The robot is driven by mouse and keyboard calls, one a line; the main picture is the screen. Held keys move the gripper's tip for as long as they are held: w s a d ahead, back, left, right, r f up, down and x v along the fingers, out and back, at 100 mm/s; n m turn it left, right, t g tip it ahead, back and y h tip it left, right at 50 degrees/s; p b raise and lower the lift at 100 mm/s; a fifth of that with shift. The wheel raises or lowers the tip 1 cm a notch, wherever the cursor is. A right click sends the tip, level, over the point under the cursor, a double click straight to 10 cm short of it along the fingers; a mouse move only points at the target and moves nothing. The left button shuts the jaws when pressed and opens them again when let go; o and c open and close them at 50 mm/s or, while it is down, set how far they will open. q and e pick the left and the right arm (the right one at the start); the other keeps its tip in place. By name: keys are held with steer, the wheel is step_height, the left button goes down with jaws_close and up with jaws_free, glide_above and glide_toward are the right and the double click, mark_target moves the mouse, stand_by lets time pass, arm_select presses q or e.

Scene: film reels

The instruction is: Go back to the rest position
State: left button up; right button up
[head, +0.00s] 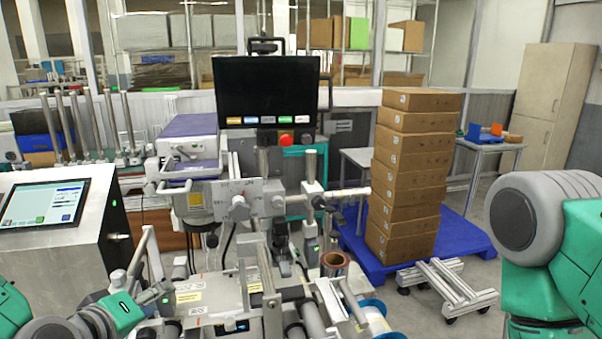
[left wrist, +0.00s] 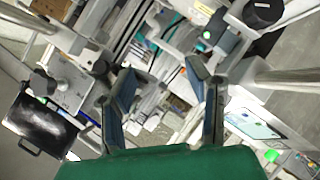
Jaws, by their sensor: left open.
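My left gripper (head: 160,294) is low on the left of the head view, in front of the machine. In the left wrist view its two dark fingers (left wrist: 165,85) stand apart with nothing between them. My right arm comes in at the right edge of the head view; its gripper is out of the picture. A copper-brown film reel (head: 334,262) sits on the machine right of centre. A white reel with a blue rim (head: 374,317) is at the bottom, partly cut off by the frame.
The machine with a black screen (head: 265,92) fills the middle. A control panel (head: 45,204) stands at the left. Stacked cardboard boxes (head: 408,175) stand on a blue pallet (head: 462,238), with a low wheeled frame (head: 447,287) in front. Grey floor is clear around the wheeled frame.

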arm_select(q)
steer(key=s+d+f+m+g+b, duration=0.15)
steer(key=s+f, duration=0.25)
steer(key=f, duration=0.4)
steer(key=s+a+f+m+g+b, duration=0.1)
steer(key=s+f+m+g+b, duration=0.15)
steer(key=s+f, duration=0.35)
steer(key=s+d+f+m+g+b, duration=0.1)
steer(key=s+f+g, duration=0.15)
steer(key=f, duration=0.65)
steer(key=s+a+f+m+g+y+b, duration=0.1)
steer(key=s+a+f+m+g+b, duration=0.1)
steer(key=s+f, duration=0.4)
steer(key=s+a+f+m+g+y+b, duration=0.1)
steer(key=s+a+f+g+b, duration=0.1)
steer(key=s+f, duration=0.5)
steer(key=shift+s+m+g, duration=0.4)
steer(key=shift+s+g, duration=0.35)
steer(key=shift+s, duration=0.6)
steer(key=shift+d, duration=0.3)
